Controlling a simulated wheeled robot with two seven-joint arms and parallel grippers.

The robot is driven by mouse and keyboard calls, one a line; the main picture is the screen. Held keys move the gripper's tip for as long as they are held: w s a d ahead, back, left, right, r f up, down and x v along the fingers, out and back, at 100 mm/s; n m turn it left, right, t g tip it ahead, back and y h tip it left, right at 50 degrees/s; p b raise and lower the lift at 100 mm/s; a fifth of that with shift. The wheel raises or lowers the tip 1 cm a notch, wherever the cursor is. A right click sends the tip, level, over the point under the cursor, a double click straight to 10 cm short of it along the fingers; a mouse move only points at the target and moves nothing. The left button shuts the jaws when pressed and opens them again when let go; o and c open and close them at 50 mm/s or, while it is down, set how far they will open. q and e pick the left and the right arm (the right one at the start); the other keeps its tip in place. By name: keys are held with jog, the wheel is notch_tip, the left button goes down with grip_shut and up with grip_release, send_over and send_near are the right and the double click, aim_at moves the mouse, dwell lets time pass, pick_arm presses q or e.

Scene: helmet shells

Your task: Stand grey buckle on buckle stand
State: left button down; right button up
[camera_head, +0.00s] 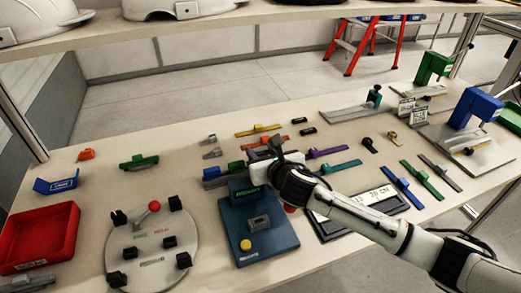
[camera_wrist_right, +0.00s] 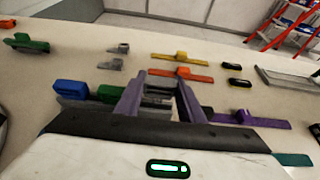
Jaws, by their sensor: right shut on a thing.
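A long, low grey rack, which looks like the buckle stand (camera_head: 214,184), lies near the middle of the table. A blue buckle (camera_head: 211,173) and a green buckle (camera_head: 236,167) stand on it side by side. In the right wrist view the rack (camera_wrist_right: 72,103) runs behind my gripper. My right gripper (camera_head: 270,148) is over the rack's right part, beside the green buckle. Its fingers (camera_wrist_right: 158,98) are shut on a small ridged grey piece, which looks like the grey buckle (camera_wrist_right: 156,100). Whether it touches the rack is hidden. My left gripper is not in view.
A blue press-like fixture (camera_head: 262,245) stands just in front of the rack. Two small grey parts (camera_head: 211,153) lie behind it. Coloured straps (camera_head: 326,153) lie to the right. A round grey plate (camera_head: 150,245) and red tray (camera_head: 40,238) are at the left.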

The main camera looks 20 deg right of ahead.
jog(key=shift+f, duration=0.35)
dwell(0.3)
